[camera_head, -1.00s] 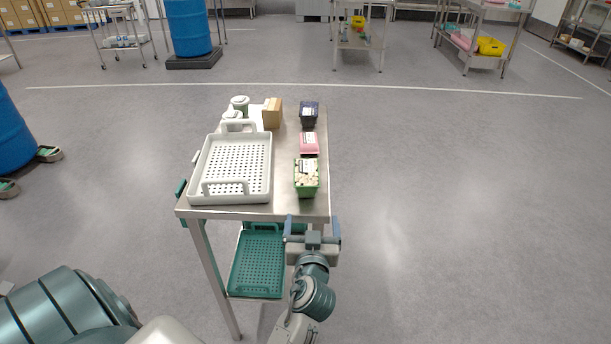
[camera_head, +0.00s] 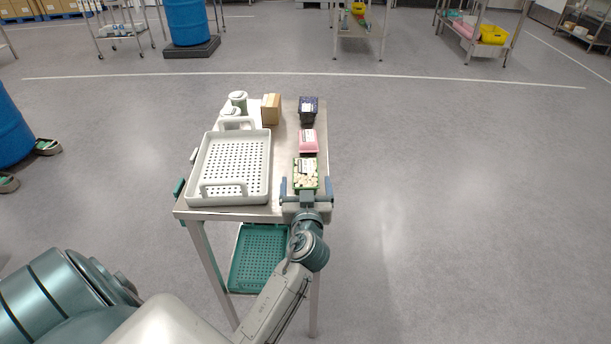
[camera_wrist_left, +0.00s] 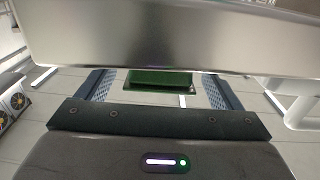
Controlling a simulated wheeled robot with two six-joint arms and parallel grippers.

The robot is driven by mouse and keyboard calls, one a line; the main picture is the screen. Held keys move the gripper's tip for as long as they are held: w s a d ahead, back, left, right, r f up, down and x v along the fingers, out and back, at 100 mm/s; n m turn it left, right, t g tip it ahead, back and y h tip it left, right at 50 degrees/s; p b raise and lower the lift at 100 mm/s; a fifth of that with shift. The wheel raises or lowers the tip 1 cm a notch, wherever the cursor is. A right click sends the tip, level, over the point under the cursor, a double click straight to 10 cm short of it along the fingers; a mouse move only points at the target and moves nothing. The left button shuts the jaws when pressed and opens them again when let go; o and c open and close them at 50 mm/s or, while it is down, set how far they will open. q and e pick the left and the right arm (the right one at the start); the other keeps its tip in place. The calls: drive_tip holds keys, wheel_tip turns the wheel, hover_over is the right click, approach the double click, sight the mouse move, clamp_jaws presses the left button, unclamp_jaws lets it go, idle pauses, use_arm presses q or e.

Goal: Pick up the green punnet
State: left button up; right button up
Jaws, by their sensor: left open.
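The green punnet (camera_head: 306,172), filled with pale pieces under a white label, stands upright on the near right of the metal trolley top (camera_head: 250,214). My left gripper (camera_head: 306,183) is open at the trolley's near edge, with its blue fingers on either side of the punnet's near end. I cannot tell whether they touch it. In the left wrist view, the green punnet (camera_wrist_left: 160,80) shows between the two spread fingers, partly hidden by a metal panel. My right gripper is not in view.
A pink punnet (camera_head: 308,140) stands right behind the green one, and a dark punnet (camera_head: 309,109) is farther back. A white perforated tray (camera_head: 235,165) is close on the left. A cardboard box (camera_head: 271,108) and white-lidded jars (camera_head: 238,100) are at the back. Floor right is clear.

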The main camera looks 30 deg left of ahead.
sight(306, 175)
use_arm(q)
drive_tip(key=p+x, duration=0.1)
drive_tip(key=x, duration=0.2)
drive_tip(key=shift+a+r, duration=0.1)
drive_tip(key=shift+r, duration=0.05)
drive_tip(key=shift+w+a, duration=0.15)
drive_tip(key=shift+w, duration=0.15)
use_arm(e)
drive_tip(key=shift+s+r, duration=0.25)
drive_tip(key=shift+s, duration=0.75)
use_arm(q)
drive_tip(key=shift+c, duration=0.2)
drive_tip(key=c, duration=1.1)
wheel_tip(306, 175, up, 10)
drive_tip(key=shift+f, duration=0.1)
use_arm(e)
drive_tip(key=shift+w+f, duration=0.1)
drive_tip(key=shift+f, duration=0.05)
